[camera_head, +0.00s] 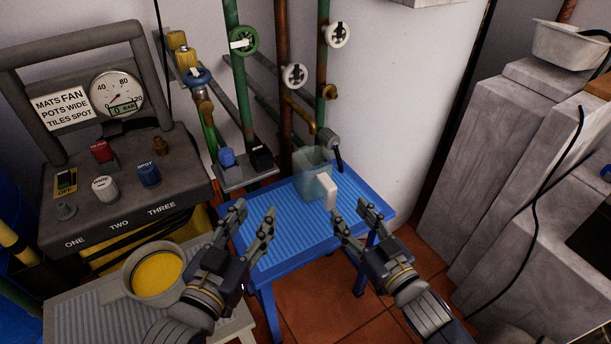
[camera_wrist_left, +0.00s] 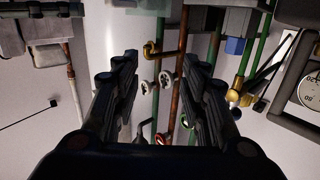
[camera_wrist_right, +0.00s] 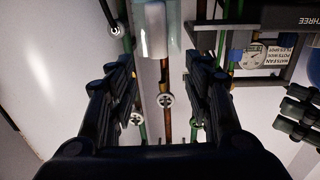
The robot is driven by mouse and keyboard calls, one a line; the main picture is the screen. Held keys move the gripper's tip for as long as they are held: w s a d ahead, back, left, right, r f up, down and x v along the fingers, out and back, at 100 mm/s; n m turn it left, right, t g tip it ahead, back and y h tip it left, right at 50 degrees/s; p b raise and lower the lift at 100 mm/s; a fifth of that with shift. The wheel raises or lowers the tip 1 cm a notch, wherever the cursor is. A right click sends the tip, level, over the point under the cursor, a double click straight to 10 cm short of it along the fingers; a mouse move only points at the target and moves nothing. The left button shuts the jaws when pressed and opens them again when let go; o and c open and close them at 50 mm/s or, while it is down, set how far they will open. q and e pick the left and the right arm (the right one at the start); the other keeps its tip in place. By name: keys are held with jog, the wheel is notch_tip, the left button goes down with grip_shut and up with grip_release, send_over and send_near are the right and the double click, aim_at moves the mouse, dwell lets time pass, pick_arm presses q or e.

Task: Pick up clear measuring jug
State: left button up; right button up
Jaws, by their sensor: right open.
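The clear measuring jug (camera_head: 307,168) stands upright on the far part of the blue ribbed table in the head view. Its white handle (camera_head: 326,190) faces toward me. The jug also shows at the top of the right wrist view (camera_wrist_right: 173,28), beyond the finger tips. My right gripper (camera_head: 350,212) is open and empty, in front of the jug and slightly right of it, apart from it. My left gripper (camera_head: 253,214) is open and empty, in front of the jug to the left, above the table's left part.
The blue table (camera_head: 275,240) is otherwise clear. A pot of yellow paint (camera_head: 157,272) stands at lower left. A control box (camera_head: 120,190) stands at left. Pipes with valve wheels (camera_head: 243,40) rise behind the table, with a lever near the jug. Grey blocks (camera_head: 450,150) stand at right.

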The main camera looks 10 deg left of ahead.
aim_at(333, 193)
jog(key=shift+x, duration=0.9)
jog(key=b+x, duration=0.1)
jog(key=x, duration=0.3)
jog(key=shift+w+a, duration=0.1)
jog(key=shift+w+a+b, duration=0.1)
jog(key=shift+w+b, duration=0.1)
jog(key=shift+b, duration=0.15)
jog(key=x, duration=0.1)
jog(key=b+x, duration=0.1)
jog(key=x, duration=0.2)
jog(key=shift+w+f+b, duration=0.15)
jog(key=shift+f+b, duration=0.15)
jog(key=shift+b, duration=0.1)
jog(key=shift+w+a, duration=0.1)
jog(key=shift+w, duration=0.15)
pick_arm(q)
jog(key=s+r+t+h, duration=0.2)
jog(key=r+t, duration=0.2)
jog(key=r, duration=0.3)
jog(key=s+r+t+h, duration=0.1)
jog(key=s+r+t, duration=0.2)
jog(key=r+t, duration=0.2)
notch_tip(333, 193, up, 4)
jog(key=shift+s+d+f+t+h, duration=0.15)
jog(key=shift+s+f+t+h, duration=0.15)
jog(key=shift+h, duration=0.1)
pick_arm(e)
jog(key=shift+c, duration=0.3)
jog(key=shift+r, duration=0.1)
grip_shut()
